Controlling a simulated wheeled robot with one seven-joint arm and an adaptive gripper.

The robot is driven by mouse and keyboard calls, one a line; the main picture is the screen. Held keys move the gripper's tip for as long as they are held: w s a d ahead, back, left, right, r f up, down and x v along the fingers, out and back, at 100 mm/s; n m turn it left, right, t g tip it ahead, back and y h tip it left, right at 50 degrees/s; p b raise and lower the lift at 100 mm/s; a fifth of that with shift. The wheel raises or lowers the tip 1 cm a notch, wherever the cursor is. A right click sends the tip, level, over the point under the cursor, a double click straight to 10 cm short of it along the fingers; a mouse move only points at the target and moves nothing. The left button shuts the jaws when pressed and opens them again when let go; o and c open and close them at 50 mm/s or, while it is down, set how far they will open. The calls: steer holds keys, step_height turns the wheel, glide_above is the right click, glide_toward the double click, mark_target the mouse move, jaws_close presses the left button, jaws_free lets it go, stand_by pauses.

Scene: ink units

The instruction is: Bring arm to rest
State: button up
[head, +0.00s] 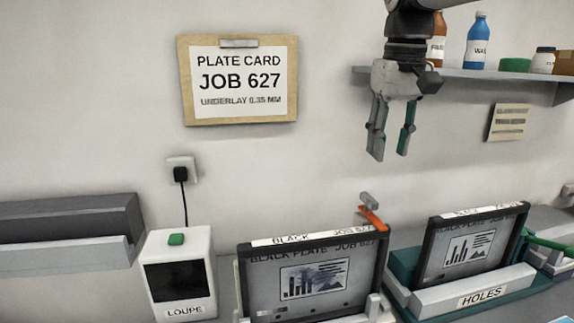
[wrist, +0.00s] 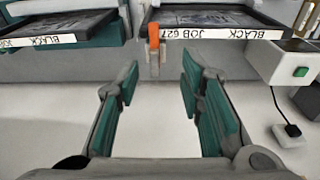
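My gripper (head: 391,140) hangs in the air in front of the wall, fingers pointing down, above and behind the two black plates. In the wrist view my gripper (wrist: 155,90) has its two teal-padded fingers well apart, with nothing between them. It is open and empty, touching nothing that I can see. My arm enters at the top of the head view; most of it is out of frame.
Below stand the JOB 627 black plate (head: 314,281) with an orange lever (head: 372,217), and another black plate (head: 470,250) behind the HOLES label (head: 482,296). A shelf (head: 468,74) with bottles is right of my gripper. The loupe box (head: 181,275) stands left.

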steer(key=s+f+t, duration=0.1)
steer(key=s+f, duration=0.3)
steer(key=s, duration=0.4)
steer(key=s+f+m+t, duration=0.1)
steer(key=s+f, duration=0.4)
steer(key=s, duration=0.3)
steer(key=s+f+t, duration=0.2)
steer(key=s+f, duration=0.2)
steer(key=s, duration=0.4)
steer(key=shift+s+f+m, duration=0.2)
steer(key=shift+m, duration=0.2)
